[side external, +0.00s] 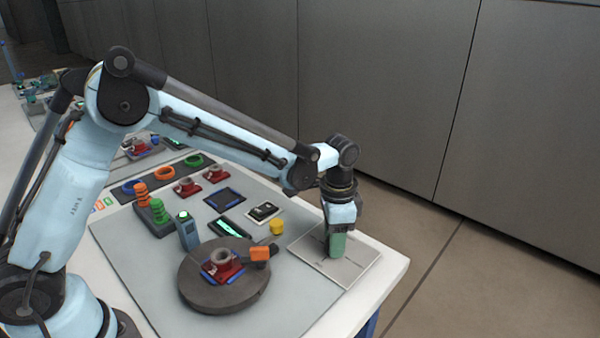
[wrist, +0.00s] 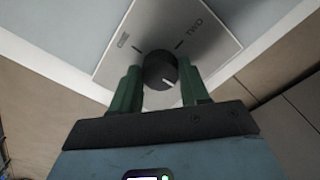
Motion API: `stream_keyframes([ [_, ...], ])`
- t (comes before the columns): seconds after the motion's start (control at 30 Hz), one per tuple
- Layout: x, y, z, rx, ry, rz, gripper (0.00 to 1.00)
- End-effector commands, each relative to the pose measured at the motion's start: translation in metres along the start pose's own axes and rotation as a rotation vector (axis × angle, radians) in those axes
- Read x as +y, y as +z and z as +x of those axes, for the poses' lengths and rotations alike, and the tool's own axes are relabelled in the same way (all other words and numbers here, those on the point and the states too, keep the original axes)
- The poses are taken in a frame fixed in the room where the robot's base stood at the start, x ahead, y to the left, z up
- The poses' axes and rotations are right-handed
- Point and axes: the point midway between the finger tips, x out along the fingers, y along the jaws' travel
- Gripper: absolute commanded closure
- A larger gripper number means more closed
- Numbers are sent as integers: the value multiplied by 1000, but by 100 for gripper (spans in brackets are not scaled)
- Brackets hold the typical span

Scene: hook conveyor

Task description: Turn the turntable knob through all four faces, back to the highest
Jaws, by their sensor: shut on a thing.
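The knob (wrist: 160,69) is black and round with a white pointer line, which points to the lower right in the wrist view. It sits on a pale plate (wrist: 205,62) with dark tick marks and small labels; one looks like "TWO". My gripper (wrist: 158,70) has its green fingers on either side of the knob and is shut on it. In the side external view my gripper (side external: 336,246) points down at the plate (side external: 357,262) and hides the knob. The dark grey turntable (side external: 205,300) carries a red fixture (side external: 222,267) with a grey ring-shaped part and an orange block (side external: 260,254).
A yellow cylinder (side external: 277,228) stands between the turntable and the plate. A blue box (side external: 188,232), orange and green ring stacks (side external: 150,205) and several flat trays lie farther left and back. The grey mat is clear in front of the turntable.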

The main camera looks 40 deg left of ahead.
Motion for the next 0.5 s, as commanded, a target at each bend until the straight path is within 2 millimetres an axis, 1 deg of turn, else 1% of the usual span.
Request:
stream_keyframes([
  [0.2, 0, 0, -1, -2, 1, 53, 85],
  [0.5, 0, 0, -1, -3, 1, 65, 85],
])
